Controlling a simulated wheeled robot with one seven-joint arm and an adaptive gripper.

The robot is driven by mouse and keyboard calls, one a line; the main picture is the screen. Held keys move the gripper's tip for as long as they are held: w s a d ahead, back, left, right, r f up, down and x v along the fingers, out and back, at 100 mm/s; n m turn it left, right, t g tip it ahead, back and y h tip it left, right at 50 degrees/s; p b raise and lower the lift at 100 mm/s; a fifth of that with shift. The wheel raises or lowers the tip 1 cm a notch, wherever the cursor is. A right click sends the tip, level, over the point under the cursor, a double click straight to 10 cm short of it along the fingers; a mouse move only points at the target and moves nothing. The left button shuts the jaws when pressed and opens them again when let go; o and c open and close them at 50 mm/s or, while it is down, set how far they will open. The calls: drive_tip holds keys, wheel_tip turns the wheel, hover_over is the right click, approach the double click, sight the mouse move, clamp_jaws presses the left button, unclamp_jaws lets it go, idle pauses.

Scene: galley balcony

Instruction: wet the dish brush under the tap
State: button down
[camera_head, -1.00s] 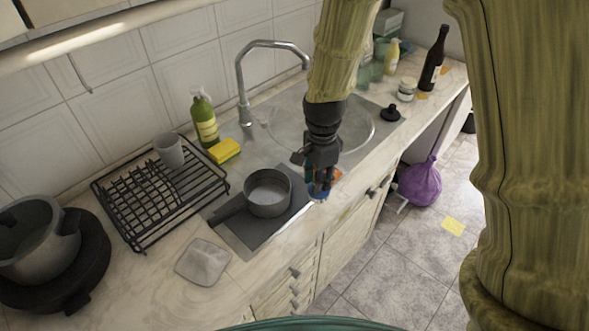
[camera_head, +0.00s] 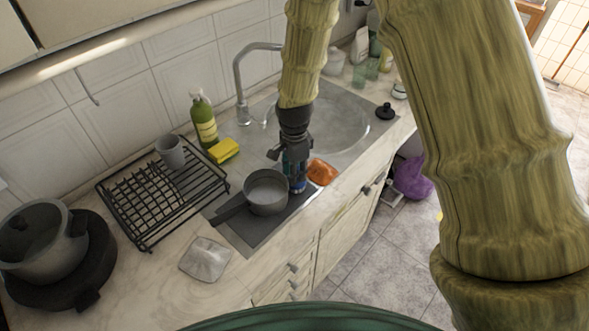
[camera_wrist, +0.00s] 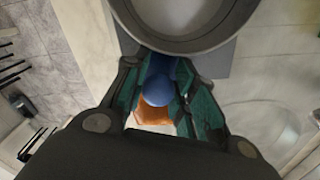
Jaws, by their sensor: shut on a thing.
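My gripper (camera_head: 296,170) points down over the counter, just right of the saucepan. It is shut on a blue thing (camera_head: 298,187), which looks like the dish brush's handle. In the wrist view, the blue rounded end (camera_wrist: 157,91) sits between the fingers (camera_wrist: 160,100); no bristles can be made out. The chrome tap (camera_head: 239,78) arches at the back of the round sink basin (camera_head: 345,122), behind my gripper and arm. Its spout end is hidden behind my arm. No running water is visible.
The grey saucepan (camera_head: 266,192) stands close beside my gripper, on a dark plate (camera_head: 245,234). An orange cloth-like thing (camera_head: 322,172) lies right of my gripper. A yellow sponge (camera_head: 223,151), green soap bottle (camera_head: 204,122) and dish rack (camera_head: 150,205) are left of the sink.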

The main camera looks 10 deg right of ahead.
drive_tip(key=shift+f, duration=0.2)
drive_tip(key=shift+f, duration=0.1)
drive_tip(key=c, duration=1.2)
unclamp_jaws()
drive_tip(key=shift+o, duration=0.2)
wheel_tip(320, 180, up, 12)
drive_tip(key=b, duration=0.4)
